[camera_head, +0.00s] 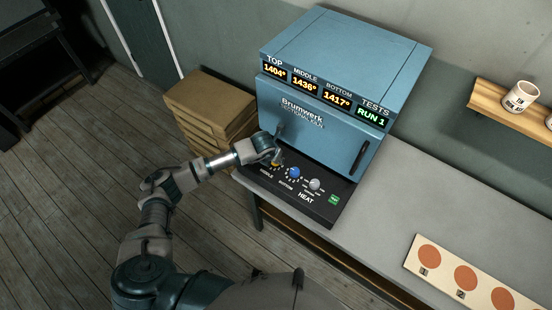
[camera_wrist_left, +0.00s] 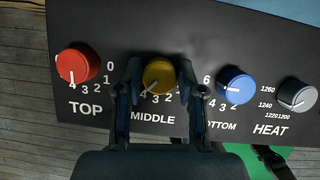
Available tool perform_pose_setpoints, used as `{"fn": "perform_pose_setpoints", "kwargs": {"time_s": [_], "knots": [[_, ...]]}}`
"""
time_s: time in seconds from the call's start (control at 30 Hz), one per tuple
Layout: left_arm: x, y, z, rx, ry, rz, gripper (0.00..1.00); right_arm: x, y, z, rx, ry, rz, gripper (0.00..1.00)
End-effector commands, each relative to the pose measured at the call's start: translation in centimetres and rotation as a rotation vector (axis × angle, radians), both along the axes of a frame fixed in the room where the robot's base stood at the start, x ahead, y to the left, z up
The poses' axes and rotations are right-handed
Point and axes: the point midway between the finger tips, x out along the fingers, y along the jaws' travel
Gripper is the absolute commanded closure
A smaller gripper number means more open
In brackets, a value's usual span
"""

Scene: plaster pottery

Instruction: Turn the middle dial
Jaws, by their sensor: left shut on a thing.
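The middle dial (camera_wrist_left: 159,76) is yellow with a white pointer line, and stands on the black control panel (camera_wrist_left: 200,40) above the label MIDDLE. My left gripper (camera_wrist_left: 160,78) is shut on it in the wrist view, one finger on each side. The pointer aims down and left, near the 4. In the head view my left gripper (camera_head: 272,155) reaches over the left part of the panel and mostly hides the yellow dial (camera_head: 277,164). My right gripper does not show.
The red TOP dial (camera_wrist_left: 77,63) is left of the yellow one; the blue BOTTOM dial (camera_wrist_left: 235,85) and grey HEAT dial (camera_wrist_left: 297,95) are right. The blue kiln (camera_head: 330,60) rises behind the panel. Boxes (camera_head: 210,105) are stacked to its left. The grey bench (camera_head: 420,200) has free room.

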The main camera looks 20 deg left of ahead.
Motion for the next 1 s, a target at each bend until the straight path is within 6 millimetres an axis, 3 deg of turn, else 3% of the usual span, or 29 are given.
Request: {"fn": "perform_pose_setpoints", "kwargs": {"time_s": [0.33, 0.87, 0.9, 1.0], "knots": [[-0.4, -0.03, -0.51, 0.005, 0.013, 0.142, 0.97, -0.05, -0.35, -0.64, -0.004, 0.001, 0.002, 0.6], [-0.53, -0.13, -0.59, 0.005, 0.017, 0.166, 0.97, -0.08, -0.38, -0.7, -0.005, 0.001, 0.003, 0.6], [-0.54, -0.12, -0.61, 0.005, 0.017, 0.166, 0.59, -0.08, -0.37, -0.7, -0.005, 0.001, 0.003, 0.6], [-0.49, -0.14, -0.57, 0.004, 0.015, 0.166, 0.37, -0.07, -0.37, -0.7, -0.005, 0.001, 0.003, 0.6]]}}
